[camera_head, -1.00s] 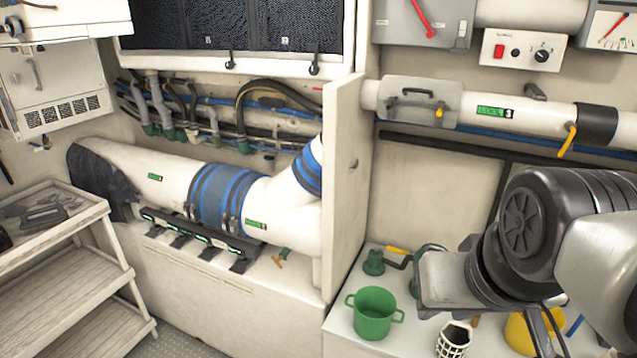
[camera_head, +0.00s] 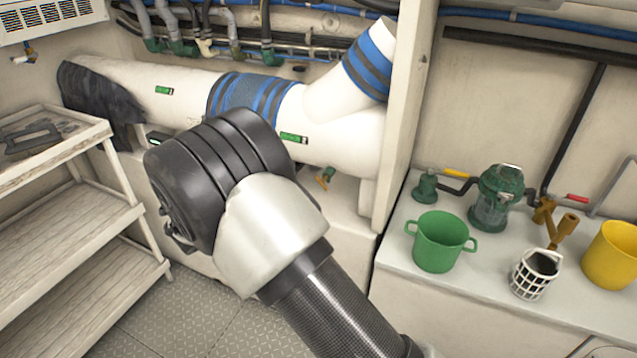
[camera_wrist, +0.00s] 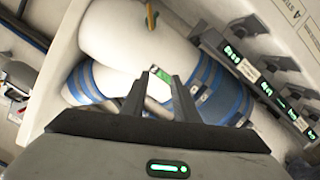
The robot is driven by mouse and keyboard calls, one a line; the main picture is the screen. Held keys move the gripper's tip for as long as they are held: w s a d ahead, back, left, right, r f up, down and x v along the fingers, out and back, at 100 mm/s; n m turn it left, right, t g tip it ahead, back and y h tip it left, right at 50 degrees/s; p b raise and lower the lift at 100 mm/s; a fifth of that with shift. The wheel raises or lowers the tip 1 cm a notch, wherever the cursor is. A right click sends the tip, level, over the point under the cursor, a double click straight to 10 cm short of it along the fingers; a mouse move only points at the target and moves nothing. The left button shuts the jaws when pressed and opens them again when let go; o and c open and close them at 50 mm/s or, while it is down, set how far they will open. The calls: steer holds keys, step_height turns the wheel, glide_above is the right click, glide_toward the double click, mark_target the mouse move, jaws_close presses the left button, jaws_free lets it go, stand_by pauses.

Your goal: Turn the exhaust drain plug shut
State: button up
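A small drain plug with a brass T-handle and green body (camera_head: 325,178) sits under the white exhaust pipe (camera_head: 350,140), left of the upright panel. In the wrist view a yellow-brass piece (camera_wrist: 151,16), probably the same handle, shows at the top edge beside the pipe. My gripper (camera_wrist: 157,92) is open and empty, its two dark fingers apart over the pipe, with a green label behind them. It is apart from the brass piece. In the head view my arm hides the gripper. How far the plug is turned is not clear.
The upright panel (camera_head: 408,110) stands right of the plug. A green pot (camera_head: 438,243), white basket (camera_head: 533,275) and yellow bucket (camera_head: 612,255) stand on the right bench. Wooden shelves (camera_head: 70,235) stand at left. Blue-banded hose (camera_head: 250,98) joins the pipe.

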steer(key=s+f+h+b, duration=0.1)
steer(key=s+f+h, duration=0.3)
steer(key=s+f, duration=0.35)
steer(key=b, duration=0.3)
glide_toward(324, 180)
steer(key=x, duration=0.6)
steer(key=shift+w, duration=0.45)
steer(key=shift+r, duration=0.1)
steer(key=shift+c, duration=0.4)
jaws_close()
